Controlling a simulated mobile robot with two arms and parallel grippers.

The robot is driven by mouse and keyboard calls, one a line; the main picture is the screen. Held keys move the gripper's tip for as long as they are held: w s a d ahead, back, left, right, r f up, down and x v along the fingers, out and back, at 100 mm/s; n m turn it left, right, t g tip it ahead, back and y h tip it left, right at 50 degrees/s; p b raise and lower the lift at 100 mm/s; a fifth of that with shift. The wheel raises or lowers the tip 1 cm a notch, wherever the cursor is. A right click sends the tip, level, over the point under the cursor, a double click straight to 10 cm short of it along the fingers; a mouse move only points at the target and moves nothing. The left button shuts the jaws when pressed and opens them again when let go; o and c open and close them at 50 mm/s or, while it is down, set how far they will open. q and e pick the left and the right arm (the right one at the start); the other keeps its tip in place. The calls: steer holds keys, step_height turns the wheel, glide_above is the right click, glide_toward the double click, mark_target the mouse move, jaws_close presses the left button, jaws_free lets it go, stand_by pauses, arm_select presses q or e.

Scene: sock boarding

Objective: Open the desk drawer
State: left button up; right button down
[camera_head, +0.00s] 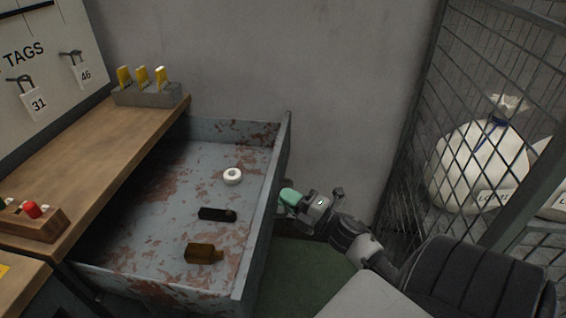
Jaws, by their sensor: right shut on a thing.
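The desk drawer (262,229) is a worn grey metal drawer with rust patches, and it stands well out from under the wooden desk top (100,145). My right gripper (289,202) is at the outer side of the drawer's front panel, shut on the drawer's handle, which is mostly hidden by the gripper and panel. A green piece shows at the gripper's fingers. My left gripper is not in view.
A grey block with several yellow-topped items (148,97) stands at the desk's back edge. A wire mesh cage (412,130) with white sacks (482,165) stands at right. Green floor (290,275) shows beyond the drawer.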

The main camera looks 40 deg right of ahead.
steer(key=c, duration=1.4)
jaws_free()
steer(key=shift+c, duration=0.2)
steer(key=shift+s, duration=0.1)
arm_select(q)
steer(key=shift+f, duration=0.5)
arm_select(e)
steer(key=v, duration=0.7)
steer(key=shift+s, duration=0.2)
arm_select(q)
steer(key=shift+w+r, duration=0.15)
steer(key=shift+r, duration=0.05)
arm_select(e)
steer(key=shift+w+f, duration=0.1)
